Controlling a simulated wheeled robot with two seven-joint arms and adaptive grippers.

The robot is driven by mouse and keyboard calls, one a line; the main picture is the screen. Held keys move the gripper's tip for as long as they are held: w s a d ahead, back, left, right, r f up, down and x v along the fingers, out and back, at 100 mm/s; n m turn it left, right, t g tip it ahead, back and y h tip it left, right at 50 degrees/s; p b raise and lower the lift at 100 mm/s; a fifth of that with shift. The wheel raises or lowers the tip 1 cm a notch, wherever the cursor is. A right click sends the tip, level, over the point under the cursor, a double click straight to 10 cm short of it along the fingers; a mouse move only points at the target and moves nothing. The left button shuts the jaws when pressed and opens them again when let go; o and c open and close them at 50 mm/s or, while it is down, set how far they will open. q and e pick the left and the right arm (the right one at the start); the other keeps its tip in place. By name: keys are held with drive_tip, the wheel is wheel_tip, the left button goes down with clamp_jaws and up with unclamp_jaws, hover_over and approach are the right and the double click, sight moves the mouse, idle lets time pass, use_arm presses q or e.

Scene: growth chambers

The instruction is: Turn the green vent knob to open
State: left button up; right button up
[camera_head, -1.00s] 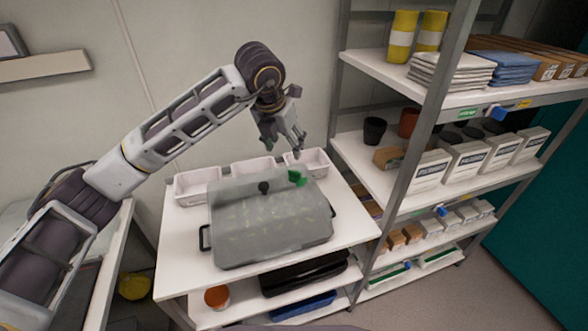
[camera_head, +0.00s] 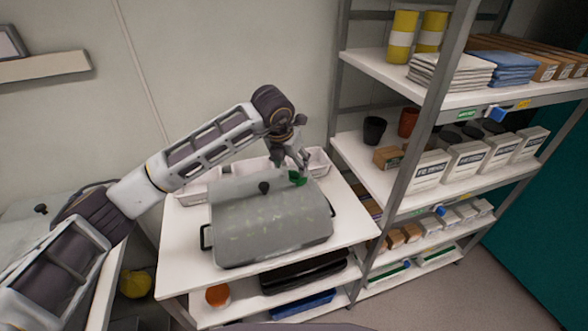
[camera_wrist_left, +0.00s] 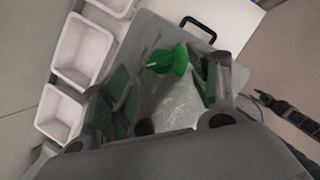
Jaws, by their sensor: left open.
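The green vent knob (camera_head: 298,178) sits on the top of a clear propagator lid (camera_head: 265,225), toward its right back corner. In the left wrist view the knob (camera_wrist_left: 168,60) shows as a green disc with a raised grip, between and beyond the fingertips. My left gripper (camera_head: 292,166) is open, pointing down just above the knob; its fingers (camera_wrist_left: 160,85) stand apart on either side with nothing between them that I can tell is touched. A dark knob (camera_head: 264,187) is also on the lid.
White trays (camera_head: 198,187) stand behind the propagator on the white table (camera_head: 180,245). A metal shelf rack (camera_head: 415,150) with pots and boxes stands close on the right. The wall is behind.

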sight(295, 171)
use_arm(q)
drive_tip(key=x, duration=0.3)
drive_tip(key=shift+f, duration=0.1)
drive_tip(key=shift+w+d+f, duration=0.15)
drive_tip(key=shift+w+f, duration=0.1)
drive_tip(key=shift+f, duration=0.4)
use_arm(e)
drive_tip(key=shift+s+a+r, duration=0.1)
drive_tip(key=shift+s+a, duration=0.15)
drive_tip(key=shift+s, duration=0.2)
drive_tip(key=shift+s+a+r, duration=0.1)
drive_tip(key=shift+s+a, duration=0.15)
drive_tip(key=shift+s, duration=0.2)
use_arm(q)
drive_tip(key=shift+c, duration=0.4)
use_arm(e)
drive_tip(key=shift+w, duration=0.15)
